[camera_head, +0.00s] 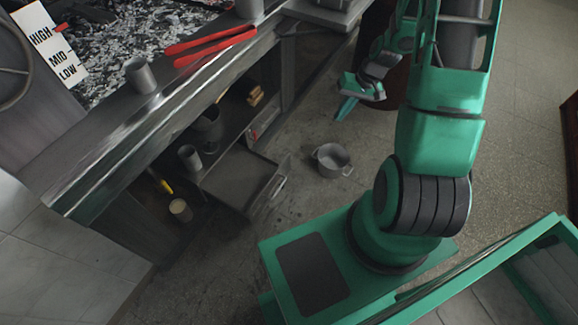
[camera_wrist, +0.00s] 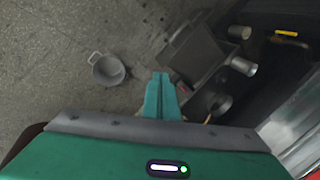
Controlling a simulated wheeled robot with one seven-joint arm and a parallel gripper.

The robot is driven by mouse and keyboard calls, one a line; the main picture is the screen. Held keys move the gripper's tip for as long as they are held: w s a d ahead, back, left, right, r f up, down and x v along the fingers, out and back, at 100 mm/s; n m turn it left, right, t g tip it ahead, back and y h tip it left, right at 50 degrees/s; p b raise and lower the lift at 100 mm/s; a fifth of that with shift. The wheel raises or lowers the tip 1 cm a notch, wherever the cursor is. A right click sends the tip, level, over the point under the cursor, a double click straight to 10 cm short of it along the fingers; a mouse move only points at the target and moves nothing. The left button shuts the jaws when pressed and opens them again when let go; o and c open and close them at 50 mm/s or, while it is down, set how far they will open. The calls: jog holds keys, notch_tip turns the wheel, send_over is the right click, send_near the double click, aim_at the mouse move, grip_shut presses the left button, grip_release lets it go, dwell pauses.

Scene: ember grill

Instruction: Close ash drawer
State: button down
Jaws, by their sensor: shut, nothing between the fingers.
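The ash drawer (camera_head: 238,180) is a flat grey tray sticking out from the low front of the grill counter, above the floor. It also shows in the wrist view (camera_wrist: 187,58), beyond my fingertips and slightly right. My gripper (camera_head: 346,108) is to the right of the drawer and apart from it in the head view. In the wrist view its two green fingers (camera_wrist: 161,76) are together, with nothing between them. The drawer's inner end is hidden under the counter.
A grey pot (camera_head: 332,158) stands on the floor right of the drawer; it also shows in the wrist view (camera_wrist: 107,69). Red tongs (camera_head: 210,46) and a metal cup (camera_head: 140,76) are on the counter. Cups (camera_head: 190,158) stand on the shelf beneath. Floor around the pot is clear.

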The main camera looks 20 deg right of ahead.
jog(key=w+a+f+m+t+y, duration=0.1)
jog(key=a+f, duration=0.1)
jog(key=f, duration=0.7)
jog(key=w+a+f+m+t+y, duration=0.1)
jog(key=w+f+t, duration=0.1)
jog(key=f, duration=0.6)
jog(key=m+t, duration=0.3)
jog(key=m, duration=0.2)
send_near(283, 165)
notch_tip(283, 165, down, 4)
jog(key=w, duration=0.1)
jog(key=w+a, duration=0.1)
jog(key=shift+w+a+f, duration=0.2)
jog(key=shift+w+a, duration=0.4)
jog(key=shift+w, duration=0.2)
